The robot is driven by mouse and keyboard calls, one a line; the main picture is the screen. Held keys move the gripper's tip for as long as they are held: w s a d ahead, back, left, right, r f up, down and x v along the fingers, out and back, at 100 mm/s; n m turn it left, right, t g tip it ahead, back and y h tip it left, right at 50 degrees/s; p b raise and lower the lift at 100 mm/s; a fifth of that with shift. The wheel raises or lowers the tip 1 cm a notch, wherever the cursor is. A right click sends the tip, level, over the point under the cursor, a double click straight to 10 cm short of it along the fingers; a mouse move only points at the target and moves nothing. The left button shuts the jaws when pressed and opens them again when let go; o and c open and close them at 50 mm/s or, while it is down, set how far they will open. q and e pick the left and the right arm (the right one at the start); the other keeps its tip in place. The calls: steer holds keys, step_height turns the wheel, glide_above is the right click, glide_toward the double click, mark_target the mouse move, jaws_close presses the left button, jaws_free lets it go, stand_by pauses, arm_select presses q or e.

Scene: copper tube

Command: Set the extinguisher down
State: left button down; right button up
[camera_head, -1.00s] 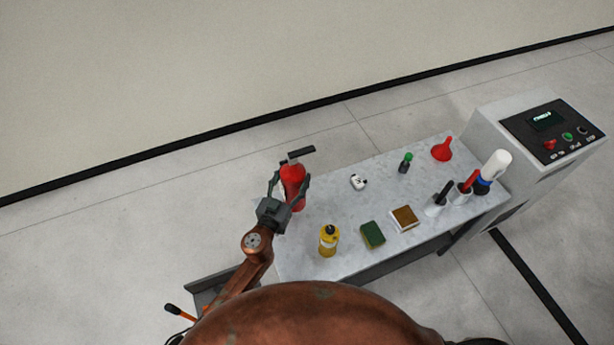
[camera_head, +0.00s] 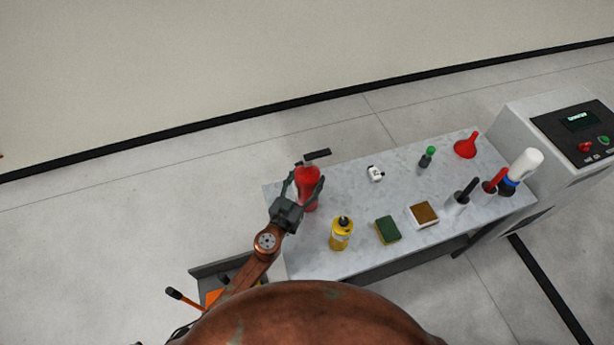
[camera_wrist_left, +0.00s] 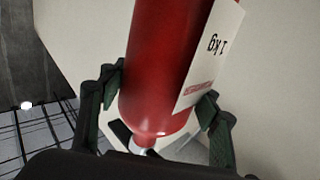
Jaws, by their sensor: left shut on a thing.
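The red fire extinguisher (camera_head: 308,187) with a black handle on top is between the fingers of my left gripper (camera_head: 306,190). It is over the left end of the grey table (camera_head: 350,258). In the left wrist view the extinguisher (camera_wrist_left: 165,70) fills the middle, with a white label reading "1 kg", and both fingers of the gripper (camera_wrist_left: 158,112) flank its body. I cannot tell whether its base touches the tabletop. My right gripper is not in view.
A yellow bottle (camera_head: 341,233) stands just right of the extinguisher. A green sponge (camera_head: 388,229), a brown-topped box (camera_head: 423,214), a white item (camera_head: 375,173), a green-capped bottle (camera_head: 427,157) and a red funnel (camera_head: 467,145) stand farther right. A control cabinet (camera_head: 545,110) adjoins the table's right end.

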arm_select(q)
steer(key=shift+r, duration=0.15)
steer(key=c, duration=0.7)
jaws_free()
steer(key=shift+f, duration=0.2)
steer(key=shift+r, duration=0.1)
steer(key=b+v, duration=0.1)
steer(key=v, duration=1.1)
